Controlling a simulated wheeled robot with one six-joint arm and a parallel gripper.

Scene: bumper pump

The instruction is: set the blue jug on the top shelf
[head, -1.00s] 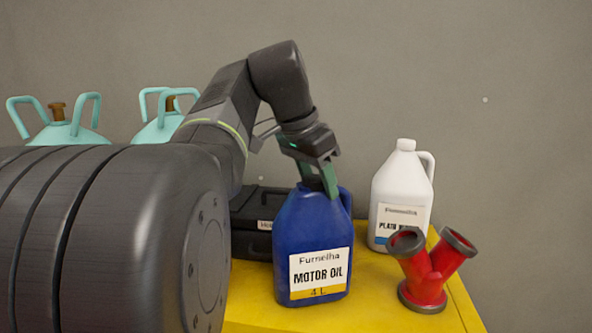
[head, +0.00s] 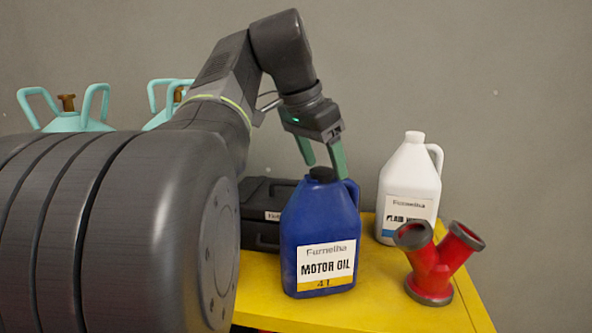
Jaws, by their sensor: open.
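The blue jug (head: 318,226), labelled motor oil, stands upright on the yellow shelf top (head: 380,305). Its black cap shows at the top. My gripper (head: 322,166) is just above the jug's cap, with its two green fingers apart and pointing down. The fingers hold nothing. Whether a fingertip touches the jug's top or handle I cannot tell.
A white jug (head: 408,185) stands behind and right of the blue jug. A red Y-shaped pipe fitting (head: 437,262) stands at the right. A black case (head: 262,212) lies behind left. Teal tanks (head: 75,121) stand at the far left.

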